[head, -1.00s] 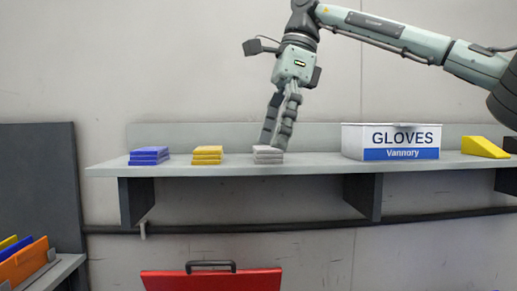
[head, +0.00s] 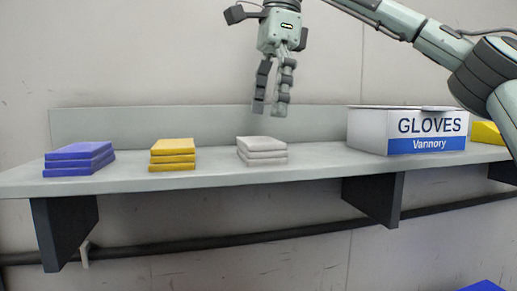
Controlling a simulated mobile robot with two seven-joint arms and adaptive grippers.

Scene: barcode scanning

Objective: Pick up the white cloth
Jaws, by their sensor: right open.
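A stack of folded white cloths (head: 262,152) lies on the grey shelf (head: 220,178), near the middle of the head view. My right gripper (head: 271,109) hangs above and slightly behind or over the stack, fingers pointing down. Its fingers are a little apart and nothing is between them. A gap shows between the fingertips and the top cloth. My left gripper is not in the view.
A yellow cloth stack (head: 172,155) and a blue cloth stack (head: 80,158) lie to the left on the shelf. A white gloves box (head: 408,130) stands to the right, with a yellow object (head: 487,133) beyond it. The wall is behind.

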